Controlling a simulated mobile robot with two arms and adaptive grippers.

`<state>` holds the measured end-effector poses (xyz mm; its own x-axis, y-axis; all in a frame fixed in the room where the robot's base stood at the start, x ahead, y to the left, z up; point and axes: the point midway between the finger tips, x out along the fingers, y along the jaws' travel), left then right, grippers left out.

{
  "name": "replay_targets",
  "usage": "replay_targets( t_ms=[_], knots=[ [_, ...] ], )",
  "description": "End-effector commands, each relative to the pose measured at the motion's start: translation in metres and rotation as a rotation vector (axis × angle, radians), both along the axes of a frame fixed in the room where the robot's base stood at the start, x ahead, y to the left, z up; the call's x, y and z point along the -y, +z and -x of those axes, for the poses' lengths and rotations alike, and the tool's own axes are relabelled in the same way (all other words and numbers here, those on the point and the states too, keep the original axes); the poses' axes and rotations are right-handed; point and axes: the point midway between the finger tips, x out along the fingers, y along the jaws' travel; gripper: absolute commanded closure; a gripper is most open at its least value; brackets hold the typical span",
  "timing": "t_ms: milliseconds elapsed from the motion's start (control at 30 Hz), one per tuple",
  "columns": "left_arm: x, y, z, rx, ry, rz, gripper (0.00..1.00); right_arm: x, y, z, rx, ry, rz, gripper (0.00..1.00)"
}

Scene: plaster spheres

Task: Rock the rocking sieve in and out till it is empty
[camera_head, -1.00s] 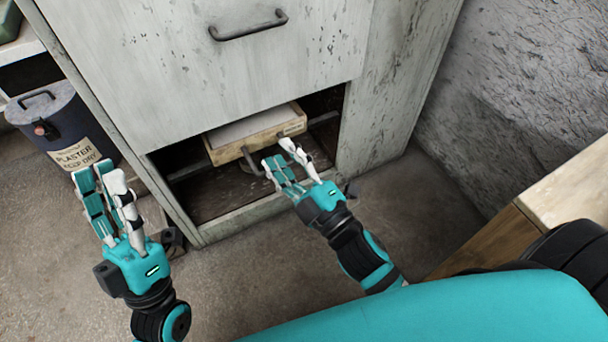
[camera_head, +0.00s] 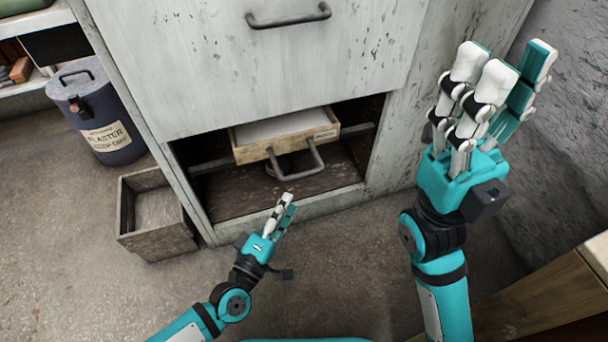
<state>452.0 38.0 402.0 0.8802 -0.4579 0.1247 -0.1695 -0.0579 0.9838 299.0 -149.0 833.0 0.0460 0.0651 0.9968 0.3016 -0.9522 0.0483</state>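The rocking sieve (camera_head: 245,150), a shallow wooden-framed tray with a small label, sits in the low opening of the cabinet. A pale grey-white surface shows inside it; whether that is plaster or mesh I cannot tell. Its dark looped handle (camera_head: 318,158) points out toward me. My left gripper (camera_head: 286,197) is just below and in front of the handle, apart from it, with its fingers close together and seen nearly edge-on. My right gripper (camera_head: 497,62) is raised at the right, fingers up and spread, with nothing in it.
The worn white cabinet (camera_head: 215,75) has a drawer handle (camera_head: 288,17) above the opening. An open wooden box (camera_head: 157,246) stands on the floor at its left. Behind it is a dark plaster bin (camera_head: 112,125). A wooden bench edge (camera_head: 560,300) is at lower right. Floor in front is clear.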

Motion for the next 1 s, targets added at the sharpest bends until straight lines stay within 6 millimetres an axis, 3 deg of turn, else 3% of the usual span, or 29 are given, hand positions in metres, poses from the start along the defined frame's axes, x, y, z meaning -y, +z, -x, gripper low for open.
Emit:
replay_targets(
  t_ms=[200,400,867,1000],
  knots=[
    [0.022,0.006,-0.043,0.004,0.001,0.002,0.64,-0.001,0.002,0.000,0.024,-0.002,0.003,0.64],
    [0.036,0.010,-0.070,0.003,0.003,0.001,0.64,-0.002,0.003,0.001,0.035,-0.003,0.006,0.64],
    [0.042,0.012,-0.082,0.002,0.001,-0.001,0.64,-0.002,0.009,0.002,0.050,-0.004,0.006,0.64],
    [0.042,0.012,-0.081,0.002,0.001,-0.001,0.81,-0.001,0.009,0.002,0.051,-0.004,0.005,0.64]
  ],
)
